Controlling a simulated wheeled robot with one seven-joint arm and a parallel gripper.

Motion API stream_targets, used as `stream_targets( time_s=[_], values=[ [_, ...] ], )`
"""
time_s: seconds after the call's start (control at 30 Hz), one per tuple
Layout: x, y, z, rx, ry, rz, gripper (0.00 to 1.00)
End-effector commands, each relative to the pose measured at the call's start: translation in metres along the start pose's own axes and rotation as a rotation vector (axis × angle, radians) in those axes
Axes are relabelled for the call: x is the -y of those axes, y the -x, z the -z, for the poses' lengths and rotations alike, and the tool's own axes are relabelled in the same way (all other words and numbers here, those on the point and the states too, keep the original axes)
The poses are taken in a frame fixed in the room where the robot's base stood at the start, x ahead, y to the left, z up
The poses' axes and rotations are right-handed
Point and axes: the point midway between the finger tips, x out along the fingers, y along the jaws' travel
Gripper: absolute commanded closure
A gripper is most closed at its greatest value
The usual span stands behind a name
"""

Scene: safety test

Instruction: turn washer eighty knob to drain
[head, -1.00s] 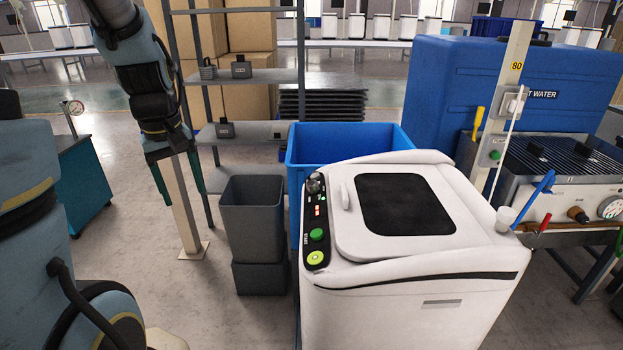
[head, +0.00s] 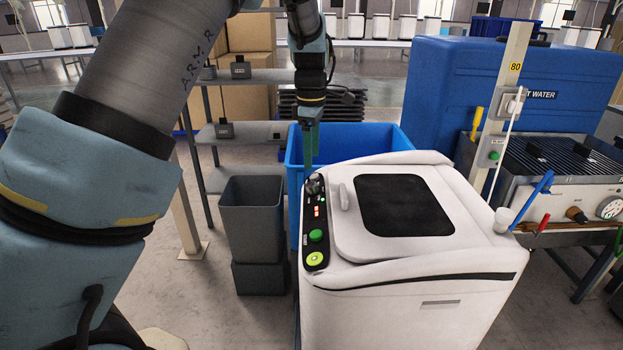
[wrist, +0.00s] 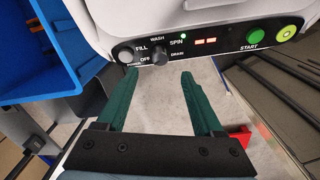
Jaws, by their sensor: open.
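The white washer (head: 450,260) stands at the centre right, below the post marked 80. Its black panel runs along its left edge. The dark washer knob (wrist: 160,55) sits on that panel among the words FILL, WASH, SPIN, OFF and DRAIN; I cannot tell for sure which word it points to. In the head view the knob (head: 315,187) is at the panel's far end, partly hidden by my gripper (head: 308,175). My gripper's green fingers are open in the wrist view (wrist: 158,75), apart on either side of the line to the knob, with nothing between them.
A grey round button (wrist: 126,54) is close beside the knob. A green START button (head: 316,235) and a yellow-green button (head: 315,258) are further along the panel. A blue bin (head: 365,140) stands behind the washer, and grey bins (head: 252,215) stand to its left.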

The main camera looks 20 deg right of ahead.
Motion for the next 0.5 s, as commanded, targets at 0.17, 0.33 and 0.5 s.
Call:
stream_targets(
  time_s=[0.17,0.33,0.5],
  values=[
    [0.001,-0.034,0.001,-0.001,0.001,0.005,0.31],
    [0.001,-0.061,0.001,0.000,0.000,0.004,0.31],
    [0.001,-0.077,0.001,-0.001,-0.001,0.002,0.31]
  ],
)
